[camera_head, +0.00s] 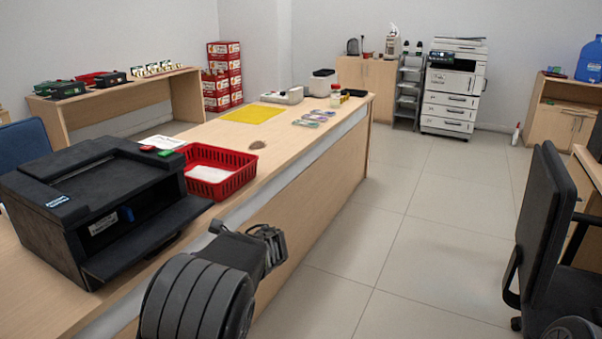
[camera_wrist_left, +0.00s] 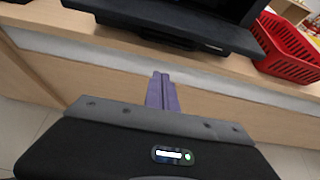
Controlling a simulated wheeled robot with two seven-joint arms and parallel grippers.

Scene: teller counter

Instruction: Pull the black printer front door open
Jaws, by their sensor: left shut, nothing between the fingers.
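The black printer (camera_head: 85,200) stands on the counter at the left of the head view. Its front door (camera_head: 150,240) is folded down and sticks out over the counter front, with the dark inside exposed. The door (camera_wrist_left: 170,22) also crosses the top of the left wrist view. My left gripper (camera_head: 220,229) is shut and empty, in front of the counter edge. In the wrist view its fingers (camera_wrist_left: 162,88) point toward the counter, just below the door and apart from it. My right gripper is not in view.
A red basket (camera_head: 218,172) sits on the counter beside the printer. A yellow mat (camera_head: 252,114) and small items lie farther along the wooden counter (camera_head: 290,140). The tiled floor (camera_head: 400,230) is clear in the middle. A black office chair (camera_head: 545,230) stands at the right.

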